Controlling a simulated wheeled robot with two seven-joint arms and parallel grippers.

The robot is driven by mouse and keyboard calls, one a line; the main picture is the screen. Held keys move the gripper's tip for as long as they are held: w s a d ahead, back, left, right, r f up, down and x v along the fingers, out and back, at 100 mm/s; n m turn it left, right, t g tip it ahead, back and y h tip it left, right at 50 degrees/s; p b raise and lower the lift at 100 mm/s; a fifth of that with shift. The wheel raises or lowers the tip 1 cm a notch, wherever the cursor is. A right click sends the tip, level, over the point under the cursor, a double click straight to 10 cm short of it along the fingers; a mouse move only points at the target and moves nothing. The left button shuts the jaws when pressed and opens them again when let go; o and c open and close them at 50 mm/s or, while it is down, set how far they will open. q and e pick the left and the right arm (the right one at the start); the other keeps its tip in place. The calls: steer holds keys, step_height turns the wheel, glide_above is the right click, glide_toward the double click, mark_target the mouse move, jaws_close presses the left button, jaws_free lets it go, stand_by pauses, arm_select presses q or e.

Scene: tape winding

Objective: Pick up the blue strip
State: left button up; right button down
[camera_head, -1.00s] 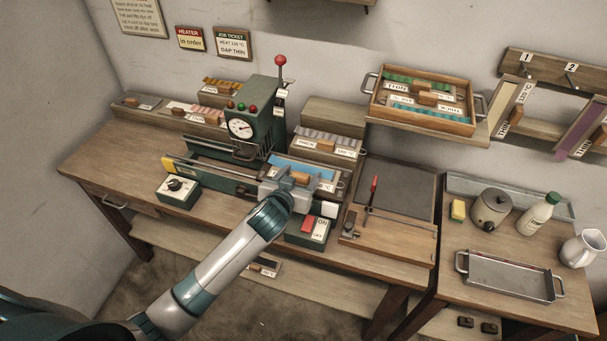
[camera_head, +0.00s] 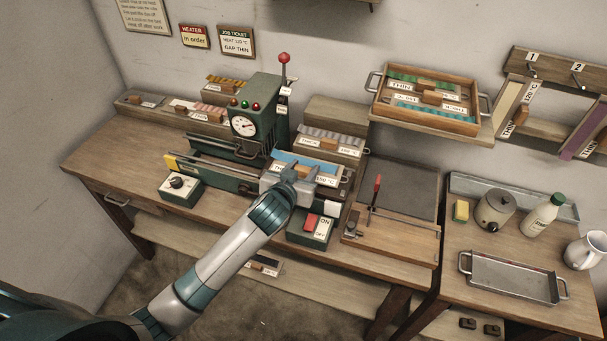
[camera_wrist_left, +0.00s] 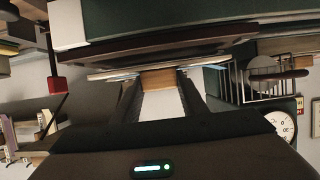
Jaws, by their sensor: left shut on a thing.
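The blue strip (camera_head: 312,163) lies in the holder at the front of the green machine, with pale labels along its near side. Its wooden grip (camera_wrist_left: 163,78) sits between my fingers in the left wrist view. My left gripper (camera_head: 291,175) has come in from the front and is shut on that grip, hiding it in the head view. The left gripper (camera_wrist_left: 161,92) also shows in the wrist view, one finger on each side of the wood. I cannot tell whether the strip is lifted clear of the holder. My right gripper is not in view.
The green machine (camera_head: 262,105) with gauge and red-topped lever (camera_head: 285,60) stands just behind. The ON/OFF switch box (camera_head: 311,226) is close on the right, the dial box (camera_head: 180,189) on the left. A wooden tray (camera_head: 424,117) of other strips is at the back right.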

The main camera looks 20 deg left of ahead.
arm_select(q)
steer(key=shift+s+d+r+b, duration=0.1)
steer(key=shift+d+r+b, duration=0.15)
steer(key=shift+r, duration=0.4)
steer(key=shift+s+d+r+b, duration=0.1)
steer(key=shift+r+b, duration=0.15)
steer(key=shift+r, duration=0.35)
steer(key=s+d+r+b, duration=0.2)
steer(key=s+d+r, duration=0.4)
steer(key=s+d, duration=0.1)
steer(key=shift+s+d+r+b, duration=0.15)
steer(key=shift+d+r+b, duration=0.2)
steer(key=shift+d, duration=0.2)
steer(key=w+a+r+b, duration=0.3)
steer(key=a+r+b, duration=0.2)
steer(key=a+r, duration=0.5)
steer(key=shift+w+r, duration=0.25)
steer(key=shift+r, duration=0.35)
